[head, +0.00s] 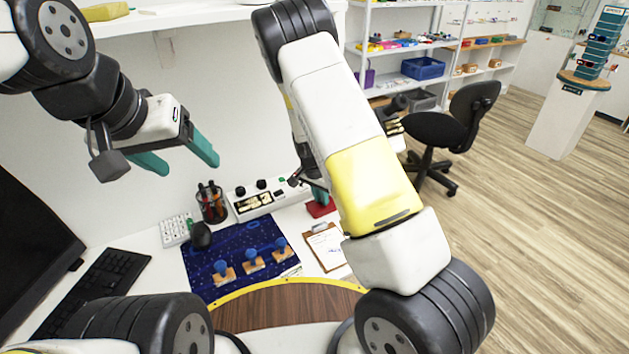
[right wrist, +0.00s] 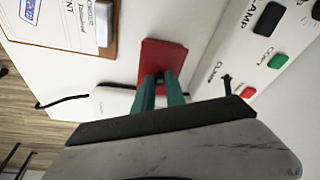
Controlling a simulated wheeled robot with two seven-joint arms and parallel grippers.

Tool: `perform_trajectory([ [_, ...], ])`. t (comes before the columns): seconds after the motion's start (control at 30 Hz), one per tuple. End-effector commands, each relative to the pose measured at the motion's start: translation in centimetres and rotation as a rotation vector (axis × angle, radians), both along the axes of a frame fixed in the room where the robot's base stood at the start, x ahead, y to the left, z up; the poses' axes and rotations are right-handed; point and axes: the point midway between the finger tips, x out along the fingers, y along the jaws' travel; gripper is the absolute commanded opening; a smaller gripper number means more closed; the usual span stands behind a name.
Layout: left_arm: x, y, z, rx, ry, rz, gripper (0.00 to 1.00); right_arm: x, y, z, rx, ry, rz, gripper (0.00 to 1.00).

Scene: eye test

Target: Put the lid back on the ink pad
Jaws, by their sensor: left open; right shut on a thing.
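A flat red piece (right wrist: 163,55), which looks like the ink pad's lid, is between the fingertips of my right gripper (right wrist: 160,82). The gripper is shut on it. In the head view the red piece (head: 316,211) shows at the white desk, left of my right forearm, with the teal fingertips (head: 321,196) at it. Whether it touches the desk I cannot tell. A pale flat object (right wrist: 112,101) with faint print lies beside it in the right wrist view; whether it is the ink pad I cannot tell. My left gripper (head: 190,166) is open and empty, above the desk's left part.
A control panel (head: 250,208) with knobs and buttons stands behind. A clipboard (head: 325,248) lies just in front of the red piece. A dark blue mat (head: 205,257) holds wooden stamps (head: 253,262). A pen cup (head: 211,204), a calculator (head: 175,231) and a keyboard (head: 98,285) are further left.

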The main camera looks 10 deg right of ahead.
Motion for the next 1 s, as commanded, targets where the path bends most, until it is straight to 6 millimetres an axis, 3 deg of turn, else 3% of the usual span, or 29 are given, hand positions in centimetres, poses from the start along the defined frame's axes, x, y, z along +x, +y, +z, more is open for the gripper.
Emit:
perform_trajectory([
  [0.83, 0.00, 0.00, 0.00, 0.000, 0.000, 0.000, 0.70, 0.01, -0.01, -0.18, 0.000, 0.000, 0.000, 0.00],
  [0.87, 0.00, 0.00, 0.00, 0.000, 0.000, 0.000, 0.70, 0.01, -0.01, -0.18, 0.000, 0.000, 0.000, 0.18],
  [1.0, 0.00, 0.00, 0.00, 0.000, 0.000, 0.000, 0.70, 0.01, 0.00, -0.17, 0.000, 0.000, 0.000, 0.41],
])
